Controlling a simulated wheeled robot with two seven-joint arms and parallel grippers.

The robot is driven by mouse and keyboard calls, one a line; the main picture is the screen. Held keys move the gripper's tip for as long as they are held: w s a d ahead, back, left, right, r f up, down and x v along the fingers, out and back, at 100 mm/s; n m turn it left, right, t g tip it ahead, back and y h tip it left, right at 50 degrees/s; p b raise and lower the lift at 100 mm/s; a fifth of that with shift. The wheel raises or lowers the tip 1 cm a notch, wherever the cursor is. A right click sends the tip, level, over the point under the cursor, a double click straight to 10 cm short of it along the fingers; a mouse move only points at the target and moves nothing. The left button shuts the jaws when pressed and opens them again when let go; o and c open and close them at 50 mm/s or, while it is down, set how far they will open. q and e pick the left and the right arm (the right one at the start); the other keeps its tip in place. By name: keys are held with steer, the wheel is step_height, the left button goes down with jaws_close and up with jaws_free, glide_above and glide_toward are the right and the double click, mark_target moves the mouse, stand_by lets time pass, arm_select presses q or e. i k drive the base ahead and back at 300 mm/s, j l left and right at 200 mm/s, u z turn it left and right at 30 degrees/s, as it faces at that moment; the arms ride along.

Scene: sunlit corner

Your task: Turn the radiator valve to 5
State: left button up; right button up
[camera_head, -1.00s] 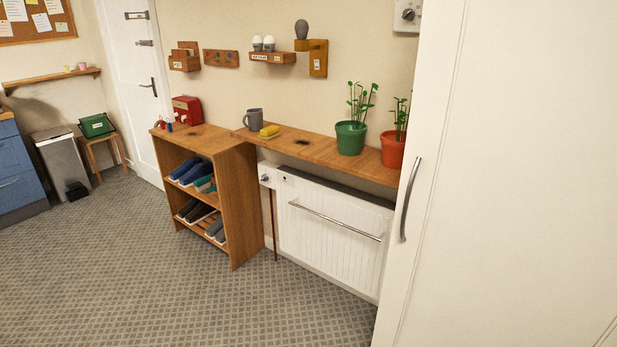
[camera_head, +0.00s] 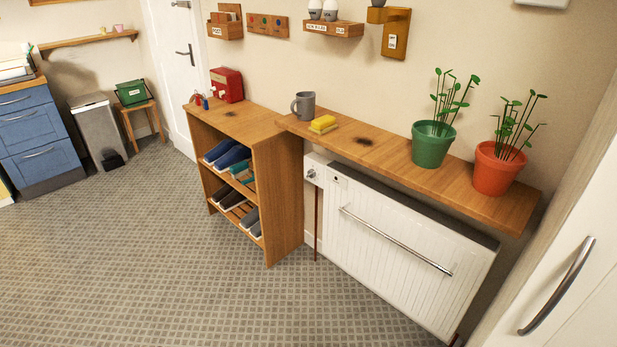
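The white radiator (camera_head: 400,250) hangs on the wall below a wooden shelf, with a chrome rail across its front. The radiator valve (camera_head: 311,174) is a small knob on a white fitting at the radiator's upper left, close to the side of the shoe rack. A thin brown pipe runs down to the floor below it. The numbers on the valve are too small to read. Neither of my grippers is in view.
The wooden shelf (camera_head: 452,188) holds a grey mug (camera_head: 304,105), a yellow sponge (camera_head: 323,122), a green plant pot (camera_head: 432,145) and an orange plant pot (camera_head: 496,170). A shoe rack (camera_head: 277,195) stands left of the valve. A white cupboard door (camera_head: 590,270) is at right. Carpet in front is clear.

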mark_target(311, 174)
steer(key=i+j+z, duration=0.1)
steer(key=i+j, duration=0.2)
steer(key=i+j+z, duration=0.1)
steer(key=i+j, duration=0.2)
steer(key=j, duration=0.15)
steer(key=i+j+z, duration=0.1)
steer(key=i+j, duration=0.2)
steer(key=i+j+z, duration=0.15)
steer(key=i+j, duration=0.15)
steer(key=j, duration=0.25)
